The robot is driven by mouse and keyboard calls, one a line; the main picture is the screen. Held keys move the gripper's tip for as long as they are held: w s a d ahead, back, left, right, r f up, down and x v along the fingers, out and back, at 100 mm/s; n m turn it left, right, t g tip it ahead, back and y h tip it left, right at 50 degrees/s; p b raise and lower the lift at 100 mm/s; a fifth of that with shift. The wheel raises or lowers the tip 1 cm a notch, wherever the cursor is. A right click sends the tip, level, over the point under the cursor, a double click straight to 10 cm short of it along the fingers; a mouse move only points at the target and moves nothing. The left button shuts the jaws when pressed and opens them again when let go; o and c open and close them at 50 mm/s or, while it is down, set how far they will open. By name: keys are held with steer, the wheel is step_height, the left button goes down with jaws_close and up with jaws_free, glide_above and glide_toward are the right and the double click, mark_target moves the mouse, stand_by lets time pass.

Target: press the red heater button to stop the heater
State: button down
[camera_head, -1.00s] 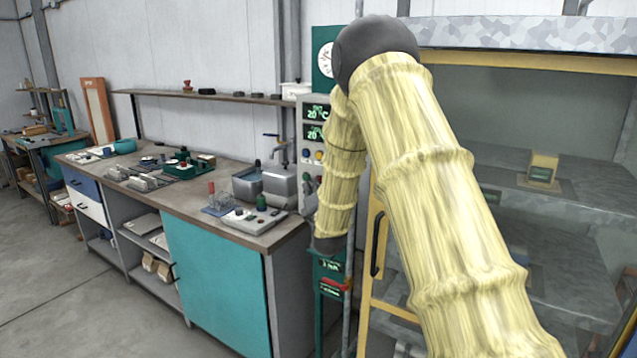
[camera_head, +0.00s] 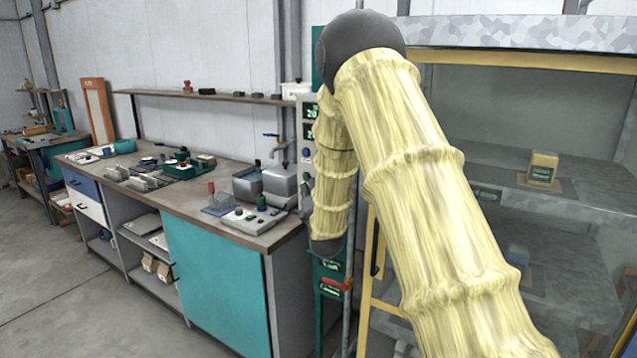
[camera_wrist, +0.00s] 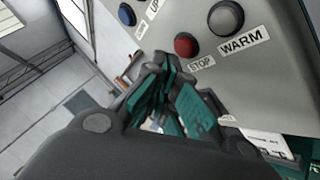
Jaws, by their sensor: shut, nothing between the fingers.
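In the wrist view the red button (camera_wrist: 185,46) labelled STOP sits on a grey control panel (camera_wrist: 270,90). A grey button (camera_wrist: 226,18) labelled WARM is to its right, and a blue button (camera_wrist: 127,14) is to its left. My gripper (camera_wrist: 160,75) is shut and empty, with its fingertips just below and left of the red button. I cannot tell whether they touch the panel. In the head view my arm hides most of the panel (camera_head: 306,150) and the red button, and the gripper itself is hard to make out beside the panel.
A workbench (camera_head: 240,235) with a teal door stands left of the panel, with sinks and small devices on top. A yellow-framed glass cabinet (camera_head: 520,210) stands to the right, behind my arm. The floor (camera_head: 90,300) at the left is clear.

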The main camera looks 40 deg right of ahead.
stand_by(0.3)
steer(key=a, duration=0.1)
steer(key=s+a, duration=0.1)
steer(key=a, duration=0.1)
steer(key=s+a, duration=0.1)
steer(key=shift+a+b, duration=0.35)
stand_by(0.9)
steer(key=s+a+f+m+g+y, duration=0.2)
steer(key=s+a+f+m+g, duration=0.3)
steer(key=f, duration=0.8)
steer(key=s+a+f+m+g+y, duration=0.15)
steer(key=s+a+f, duration=0.35)
steer(key=f, duration=0.7)
steer(key=s+a+f+m+g+y, duration=0.25)
steer(key=s+f, duration=0.45)
steer(key=f, duration=0.6)
steer(key=s+a+f+m+g, duration=0.3)
steer(key=s+a+f, duration=0.1)
steer(key=s, duration=0.7)
steer(key=s+a+f+m+g+y, duration=0.1)
steer(key=s+a+f+m+g, duration=0.2)
steer(key=s, duration=0.9)
steer(key=s+a+f+m+g+y, duration=0.1)
steer(key=s+a+f+m+g, duration=0.3)
steer(key=s+f, duration=0.4)
steer(key=s+a+m, duration=0.1)
steer(key=s+a, duration=0.1)
steer(key=s, duration=0.2)
steer(key=shift+a+f, duration=0.2)
steer(key=shift+a, duration=0.2)
